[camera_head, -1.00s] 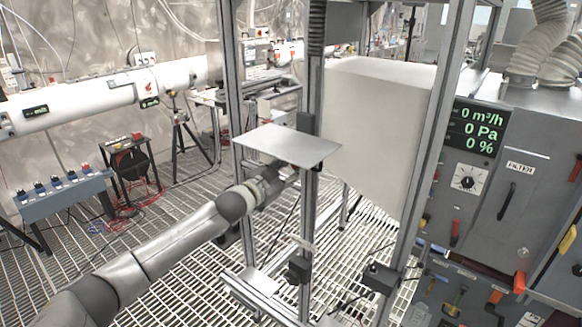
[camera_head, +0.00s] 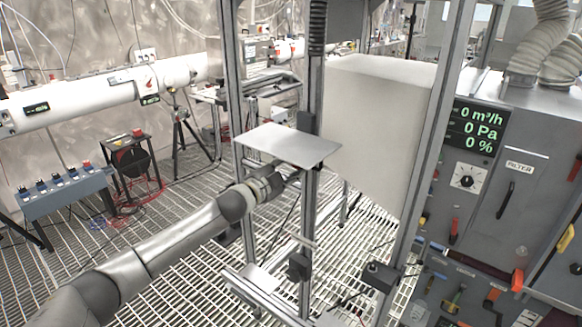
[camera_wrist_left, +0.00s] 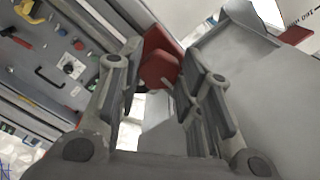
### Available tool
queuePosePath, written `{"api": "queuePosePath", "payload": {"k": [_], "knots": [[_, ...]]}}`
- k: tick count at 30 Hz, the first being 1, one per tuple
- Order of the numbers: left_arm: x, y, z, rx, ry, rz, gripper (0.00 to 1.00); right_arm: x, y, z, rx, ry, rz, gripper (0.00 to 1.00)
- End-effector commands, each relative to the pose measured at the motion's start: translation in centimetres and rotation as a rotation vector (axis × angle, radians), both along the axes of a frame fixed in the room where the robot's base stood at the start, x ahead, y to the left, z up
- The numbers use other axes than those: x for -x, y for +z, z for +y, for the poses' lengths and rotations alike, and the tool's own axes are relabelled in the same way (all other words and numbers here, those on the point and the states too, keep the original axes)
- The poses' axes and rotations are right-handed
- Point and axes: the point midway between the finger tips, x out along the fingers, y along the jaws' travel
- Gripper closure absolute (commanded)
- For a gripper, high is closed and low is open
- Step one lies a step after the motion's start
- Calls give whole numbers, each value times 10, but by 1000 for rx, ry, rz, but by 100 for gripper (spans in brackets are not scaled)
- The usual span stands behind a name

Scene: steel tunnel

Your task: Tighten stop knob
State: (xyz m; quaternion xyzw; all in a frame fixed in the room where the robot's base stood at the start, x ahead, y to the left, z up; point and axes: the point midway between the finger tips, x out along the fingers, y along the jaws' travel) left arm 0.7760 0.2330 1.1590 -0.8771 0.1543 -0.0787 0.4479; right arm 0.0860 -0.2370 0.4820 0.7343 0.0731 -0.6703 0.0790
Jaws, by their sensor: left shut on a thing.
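A red knob (camera_wrist_left: 157,68) sits between the fingertips of my left gripper (camera_wrist_left: 160,80) in the left wrist view. The fingers are closed on its sides. In the head view my left gripper (camera_head: 284,180) reaches from the left to the vertical metal post (camera_head: 312,225), just below a flat grey plate (camera_head: 288,145). The knob cannot be made out there, hidden by the gripper and plate. My right gripper is not in view.
A large pale box (camera_head: 375,130) stands behind the post. A filter cabinet (camera_head: 510,190) with display, dial and handles is at the right. A white tube (camera_head: 90,95) and a blue button box (camera_head: 65,192) are at the left, above grated floor.

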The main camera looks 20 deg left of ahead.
Motion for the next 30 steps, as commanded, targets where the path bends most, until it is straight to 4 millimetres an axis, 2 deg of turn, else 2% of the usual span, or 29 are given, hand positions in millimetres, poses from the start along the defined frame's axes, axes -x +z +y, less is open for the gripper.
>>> {"api": "queuePosePath", "payload": {"k": [7, 8, 13, 24, 30], "knots": [[0, -1, -1, 1, -1, 1, 90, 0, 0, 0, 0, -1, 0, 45], [0, -1, -1, 1, -1, 1, 65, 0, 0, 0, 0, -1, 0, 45], [0, -1, 0, 1, -1, 1, 45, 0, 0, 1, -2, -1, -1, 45], [2, -1, 1, 2, 1, 1, 45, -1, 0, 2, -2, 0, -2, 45], [23, -2, 9, 1, 0, 3, 45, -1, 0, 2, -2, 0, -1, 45]]}}
